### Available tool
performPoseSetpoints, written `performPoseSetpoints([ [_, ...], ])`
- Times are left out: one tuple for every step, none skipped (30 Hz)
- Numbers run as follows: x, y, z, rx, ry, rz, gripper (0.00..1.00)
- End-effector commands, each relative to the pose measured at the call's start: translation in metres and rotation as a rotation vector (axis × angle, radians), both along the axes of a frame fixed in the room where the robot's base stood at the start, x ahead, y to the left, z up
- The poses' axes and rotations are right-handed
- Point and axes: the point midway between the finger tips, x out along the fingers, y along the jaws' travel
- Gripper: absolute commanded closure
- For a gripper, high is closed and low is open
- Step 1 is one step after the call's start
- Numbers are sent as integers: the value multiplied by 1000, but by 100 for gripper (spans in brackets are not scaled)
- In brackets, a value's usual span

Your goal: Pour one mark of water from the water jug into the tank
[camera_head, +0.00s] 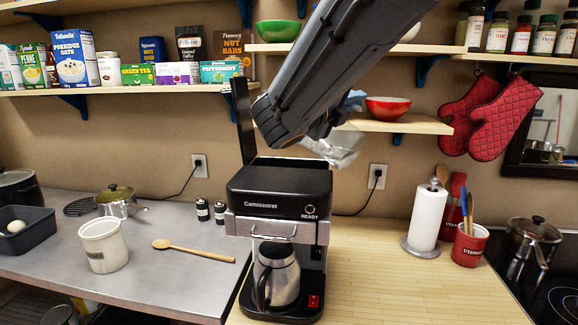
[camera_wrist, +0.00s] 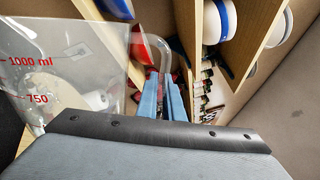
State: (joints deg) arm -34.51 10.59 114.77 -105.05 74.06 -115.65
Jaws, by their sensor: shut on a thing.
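The clear water jug (camera_head: 340,147) is tilted above the right rear of the coffee maker (camera_head: 275,203), partly hidden behind my arm. In the wrist view the jug (camera_wrist: 75,60) fills the left side, with red marks at 1000 ml and 750; I cannot tell its water level. My gripper (camera_wrist: 163,82), with blue fingers, is shut on the jug's clear handle (camera_wrist: 156,46). Its blue fingers also show in the head view (camera_head: 352,101). The coffee maker's black lid (camera_head: 243,120) stands upright. The tank's inside is hidden, and no stream of water is visible.
A steel carafe (camera_head: 277,273) stands in the coffee maker. A shelf with a red bowl (camera_head: 388,108) is close to the jug's right. Paper towels (camera_head: 428,216) and utensil crocks stand farther right. The wooden counter (camera_head: 390,285) in front is clear.

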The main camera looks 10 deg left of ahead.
Motion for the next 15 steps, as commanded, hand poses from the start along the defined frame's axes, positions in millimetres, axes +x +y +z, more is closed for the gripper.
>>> performPoseSetpoints([
  [1, 1, 0, -5, 2, 0, 100],
  [1, 1, 0, -8, 4, 0, 100],
  [1, 2, -1, -12, 7, 0, 100],
  [2, 2, -1, -17, 9, 0, 100],
  [2, 3, -1, -19, 11, 0, 100],
  [2, 3, -1, -25, 15, 0, 100],
  [2, 4, -2, -28, 17, 0, 100],
  [3, 4, -2, -32, 19, 0, 100],
  [3, 5, -2, -36, 22, 0, 100],
  [3, 5, -2, -40, 24, 0, 100],
  [4, 6, -3, -44, 27, 0, 100],
  [4, 6, -3, -49, 30, 0, 100],
  [5, 7, -4, -53, 32, 0, 100],
  [5, 7, -4, -58, 36, 0, 100],
  [5, 8, -4, -63, 39, 0, 100],
])
